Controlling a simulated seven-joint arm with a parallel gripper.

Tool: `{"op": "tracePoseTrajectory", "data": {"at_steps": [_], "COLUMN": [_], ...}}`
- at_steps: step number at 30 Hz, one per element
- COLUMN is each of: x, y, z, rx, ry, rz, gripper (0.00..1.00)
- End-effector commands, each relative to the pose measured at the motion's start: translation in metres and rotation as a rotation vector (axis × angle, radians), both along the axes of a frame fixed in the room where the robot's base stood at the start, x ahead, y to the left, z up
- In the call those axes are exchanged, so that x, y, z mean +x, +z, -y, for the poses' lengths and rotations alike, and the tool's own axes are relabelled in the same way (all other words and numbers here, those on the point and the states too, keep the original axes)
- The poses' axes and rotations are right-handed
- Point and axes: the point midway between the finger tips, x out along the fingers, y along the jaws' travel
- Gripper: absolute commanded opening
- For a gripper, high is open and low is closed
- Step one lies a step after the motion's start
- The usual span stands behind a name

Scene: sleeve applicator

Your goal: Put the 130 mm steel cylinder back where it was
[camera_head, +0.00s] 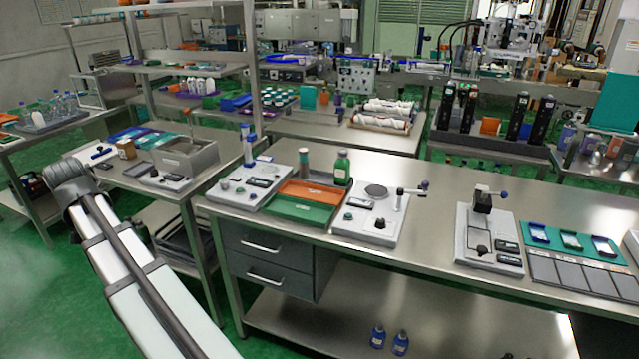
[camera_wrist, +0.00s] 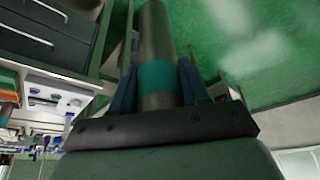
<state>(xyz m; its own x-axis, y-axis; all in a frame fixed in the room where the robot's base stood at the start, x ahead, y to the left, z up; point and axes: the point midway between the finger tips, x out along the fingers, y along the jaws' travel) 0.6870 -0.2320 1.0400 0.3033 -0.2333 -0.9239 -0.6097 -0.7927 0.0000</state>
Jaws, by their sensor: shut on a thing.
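In the wrist view, a grey steel cylinder (camera_wrist: 155,30) with a teal band (camera_wrist: 158,77) stands out between the two blue fingers of my gripper (camera_wrist: 157,82). The fingers are shut on it around the band. Its far end runs to the top edge of the view, and its near end is hidden behind the gripper's dark crossbar. In the head view, my arm reaches up the left side, and neither my gripper nor the held cylinder can be made out there.
The steel bench (camera_head: 430,205) carries a left station (camera_head: 240,195), an orange-and-green tray (camera_head: 300,200), a green bottle (camera_head: 342,166), a disc station (camera_head: 372,222) and a clamp station (camera_head: 487,245). A side table (camera_head: 185,140) holds a steel box (camera_head: 187,158). Drawers (camera_wrist: 45,35) show close in the wrist view.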

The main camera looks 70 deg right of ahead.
Motion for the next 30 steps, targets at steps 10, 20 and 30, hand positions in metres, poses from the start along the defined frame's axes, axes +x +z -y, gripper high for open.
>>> {"op": "tracePoseTrajectory", "data": {"at_steps": [10,20,30], "x": [-0.003,-0.007,-0.011], "y": [-0.003,-0.004,-0.004], "z": [-0.086,-0.126,-0.112], "rx": [-0.001,-0.001,-0.001], "ry": [0.129,0.188,0.165], "rz": [0.001,0.001,0.001], "gripper": [0.0,0.0,0.0]}}
